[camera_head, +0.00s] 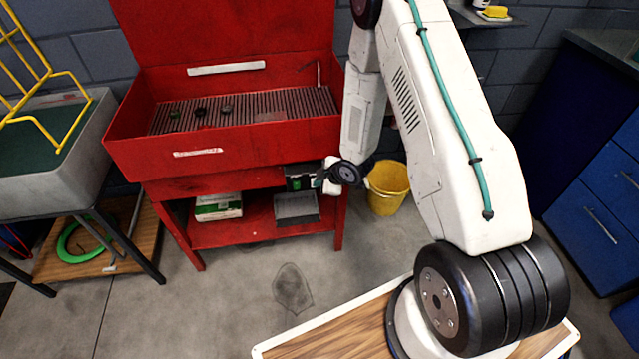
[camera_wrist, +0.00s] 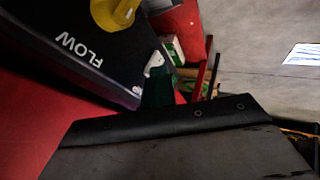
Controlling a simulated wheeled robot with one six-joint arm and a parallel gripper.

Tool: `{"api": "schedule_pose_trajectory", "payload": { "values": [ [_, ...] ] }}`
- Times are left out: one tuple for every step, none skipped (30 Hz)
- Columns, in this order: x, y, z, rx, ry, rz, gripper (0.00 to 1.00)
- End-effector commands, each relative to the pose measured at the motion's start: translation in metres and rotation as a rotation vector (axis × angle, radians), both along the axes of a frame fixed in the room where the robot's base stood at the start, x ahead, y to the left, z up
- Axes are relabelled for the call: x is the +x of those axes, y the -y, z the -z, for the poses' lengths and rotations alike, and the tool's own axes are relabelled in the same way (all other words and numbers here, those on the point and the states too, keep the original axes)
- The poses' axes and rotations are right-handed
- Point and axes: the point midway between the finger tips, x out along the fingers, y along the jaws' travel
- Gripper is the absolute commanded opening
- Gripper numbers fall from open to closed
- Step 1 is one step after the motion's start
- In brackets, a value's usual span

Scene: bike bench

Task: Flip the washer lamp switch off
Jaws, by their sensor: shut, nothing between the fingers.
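The red parts washer (camera_head: 125,150) stands with its lid raised. A small dark control box (camera_head: 302,170) is on its front, below the right of the tub. In the wrist view the dark panel (camera_wrist: 65,65) carries the word FLOW and a yellow knob (camera_wrist: 118,12). A dark green piece (camera_wrist: 158,88) with a white part shows at the panel's edge; I cannot tell if it is the lamp switch or which way it is set. My gripper (camera_head: 319,182) is shut and empty, close beside the box; contact cannot be told. Its dark body (camera_wrist: 185,145) fills the wrist view's bottom.
A yellow bucket (camera_head: 388,190) stands on the floor right of the washer. A green and white box (camera_head: 217,207) and a grey tray (camera_head: 296,208) are on its lower shelf. A grey sink (camera_head: 85,150) is at left, blue cabinets (camera_head: 600,215) at right. Floor in front is open.

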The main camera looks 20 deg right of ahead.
Motion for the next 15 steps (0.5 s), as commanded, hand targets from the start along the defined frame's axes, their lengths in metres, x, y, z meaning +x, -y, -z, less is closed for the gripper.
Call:
{"api": "schedule_pose_trajectory", "payload": {
  "values": [
    [0.001, 0.0, -0.001, 0.0, 0.002, 0.0, 0.0],
    [0.001, 0.0, -0.002, 0.0, 0.002, 0.0, 0.0],
    [0.001, 0.0, -0.003, 0.0, 0.002, 0.0, 0.0],
    [0.001, 0.0, -0.004, 0.0, 0.003, 0.0, 0.0],
    [0.001, 0.0, -0.005, 0.0, 0.003, 0.0, 0.0],
    [0.001, 0.0, -0.007, 0.0, 0.003, 0.0, 0.0],
    [0.001, 0.0, -0.008, 0.0, 0.003, 0.0, 0.0],
    [0.001, 0.0, -0.01, 0.0, 0.003, 0.0, 0.0],
    [0.002, 0.0, -0.012, 0.0, 0.005, 0.0, 0.0],
    [0.002, 0.0, -0.013, 0.0, 0.005, 0.0, 0.0],
    [0.001, 0.0, -0.015, 0.0, 0.004, 0.0, 0.0],
    [0.001, 0.0, -0.016, 0.0, 0.004, 0.0, 0.0],
    [0.001, 0.0, -0.016, 0.0, 0.004, 0.0, 0.0],
    [0.001, 0.0, -0.016, 0.001, 0.003, -0.001, 0.0],
    [0.001, 0.0, -0.017, 0.0, 0.002, 0.0, 0.0]
  ]
}}
